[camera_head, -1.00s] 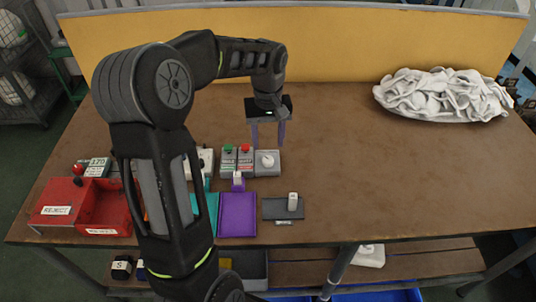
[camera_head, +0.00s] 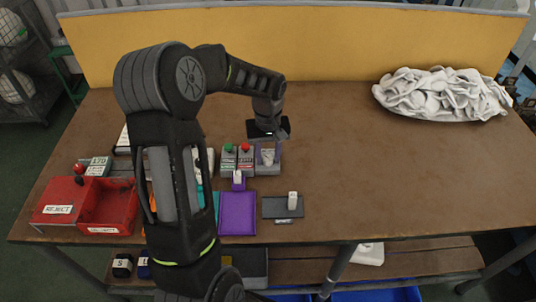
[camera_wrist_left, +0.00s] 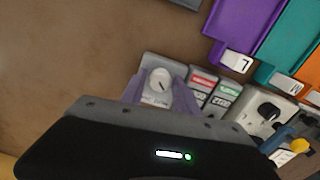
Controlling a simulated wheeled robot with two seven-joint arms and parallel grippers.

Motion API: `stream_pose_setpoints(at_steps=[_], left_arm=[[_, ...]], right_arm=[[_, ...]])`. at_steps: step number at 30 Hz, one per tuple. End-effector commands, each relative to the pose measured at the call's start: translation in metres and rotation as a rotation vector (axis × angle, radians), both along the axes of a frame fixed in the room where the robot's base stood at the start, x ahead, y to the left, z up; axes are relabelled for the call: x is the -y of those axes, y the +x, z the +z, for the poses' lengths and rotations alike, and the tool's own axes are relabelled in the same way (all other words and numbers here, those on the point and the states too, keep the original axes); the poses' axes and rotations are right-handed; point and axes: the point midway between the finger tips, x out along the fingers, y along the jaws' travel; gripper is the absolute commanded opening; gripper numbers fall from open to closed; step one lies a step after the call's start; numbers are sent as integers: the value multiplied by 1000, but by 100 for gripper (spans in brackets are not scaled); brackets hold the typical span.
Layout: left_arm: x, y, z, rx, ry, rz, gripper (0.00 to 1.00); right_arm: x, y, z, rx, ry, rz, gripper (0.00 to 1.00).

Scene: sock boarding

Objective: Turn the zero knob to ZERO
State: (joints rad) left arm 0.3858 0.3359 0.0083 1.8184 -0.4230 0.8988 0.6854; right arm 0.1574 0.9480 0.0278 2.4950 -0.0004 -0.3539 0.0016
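The zero knob (camera_head: 267,157) is a white round dial on a small grey box (camera_head: 268,169) at the middle of the table. In the left wrist view the knob (camera_wrist_left: 159,79) shows a dark pointer mark; lettering below it is too small to read. My left gripper (camera_head: 267,154) points down over the box. Its two purple fingers stand on either side of the knob, spread apart, with a visible gap to it in the left wrist view (camera_wrist_left: 157,88). My right gripper is not in view.
A green-button box (camera_head: 229,160) and a red-button box (camera_head: 245,160) stand close left of the knob box. A purple tray (camera_head: 238,213) and a dark plate with a white piece (camera_head: 283,207) lie nearer. A red reject bin (camera_head: 109,205) is left. White cloth (camera_head: 440,95) lies back right.

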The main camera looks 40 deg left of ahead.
Motion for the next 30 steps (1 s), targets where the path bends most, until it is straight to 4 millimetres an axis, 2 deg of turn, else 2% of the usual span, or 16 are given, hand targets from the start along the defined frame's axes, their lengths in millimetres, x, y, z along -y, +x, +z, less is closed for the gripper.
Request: stream_pose_setpoints(at_steps=[2,13,30], left_arm=[[0,0,0,0,0,0,30],[0,0,0,0,0,0,0],[0,0,0,1,0,-61,0]], right_arm=[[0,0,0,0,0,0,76],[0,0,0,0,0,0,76],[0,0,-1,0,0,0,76]])
